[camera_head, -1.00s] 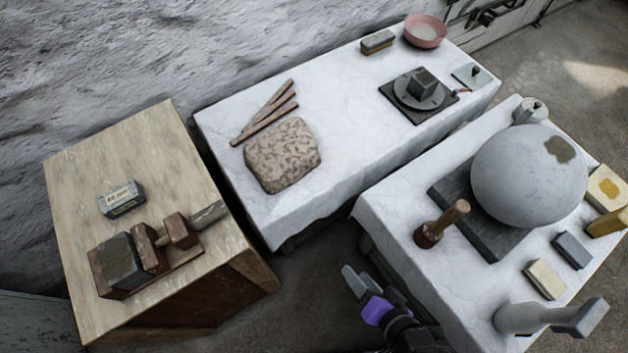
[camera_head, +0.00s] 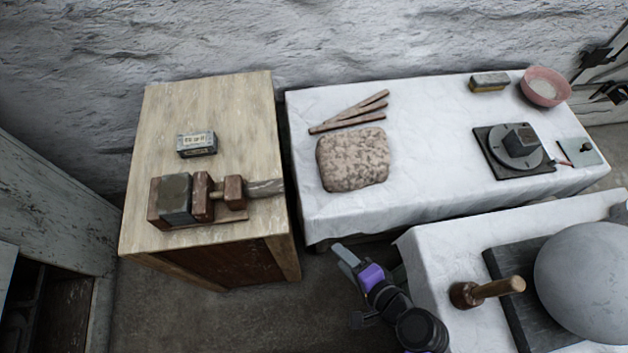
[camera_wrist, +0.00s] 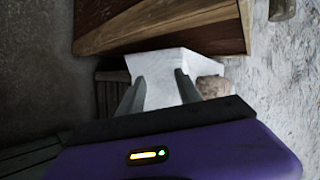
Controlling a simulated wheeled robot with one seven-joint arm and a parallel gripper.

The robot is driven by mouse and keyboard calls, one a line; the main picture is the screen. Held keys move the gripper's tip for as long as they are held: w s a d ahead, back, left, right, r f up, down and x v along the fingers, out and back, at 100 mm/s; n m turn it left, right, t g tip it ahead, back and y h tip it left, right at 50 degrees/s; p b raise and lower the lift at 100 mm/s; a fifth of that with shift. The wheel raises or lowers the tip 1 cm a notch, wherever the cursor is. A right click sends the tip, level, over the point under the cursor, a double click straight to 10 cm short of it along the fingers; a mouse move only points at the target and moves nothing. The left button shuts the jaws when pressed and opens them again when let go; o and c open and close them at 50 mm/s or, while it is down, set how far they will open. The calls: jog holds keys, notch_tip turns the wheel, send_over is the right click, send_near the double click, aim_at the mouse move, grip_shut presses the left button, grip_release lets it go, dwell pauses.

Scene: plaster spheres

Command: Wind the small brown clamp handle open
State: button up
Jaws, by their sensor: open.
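The clamp (camera_head: 204,190) lies on the wooden table at the left in the head view. Its brown jaw blocks sit beside a dark grey block (camera_head: 175,197). A grey-brown handle bar (camera_head: 265,188) sticks out at its right end, over the table's right edge. My gripper (camera_head: 346,256) is open and empty, over the floor gap between the tables, to the right of the handle and lower in the picture. In the wrist view my two fingers (camera_wrist: 161,92) are apart with nothing between them; the clamp is not recognisable there.
The wooden table (camera_head: 210,100) stands close to the white-clothed table (camera_head: 420,170), which bears a speckled slab (camera_head: 353,158), sticks and a turntable. A small labelled box (camera_head: 197,144) lies behind the clamp. A mallet (camera_head: 487,291) and large sphere (camera_head: 590,280) are at the lower right.

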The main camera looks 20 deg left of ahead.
jog(key=w+a+r+g+y, duration=0.4)
jog(key=w+a+r, duration=0.15)
jog(key=a, duration=0.25)
jog(key=n+g+y, duration=0.2)
jog(key=n+g, duration=0.1)
jog(key=g, duration=0.2)
send_near(283, 189)
jog(key=a+f, duration=0.2)
jog(key=a, duration=0.3)
jog(key=shift+s+a+r+b, duration=0.1)
jog(key=shift+s+r+b, duration=0.1)
jog(key=shift+s+b, duration=0.15)
jog(key=x, duration=0.7)
jog(key=shift+s+a+f, duration=0.1)
jog(key=shift+s+a, duration=0.05)
jog(key=shift+a, duration=0.1)
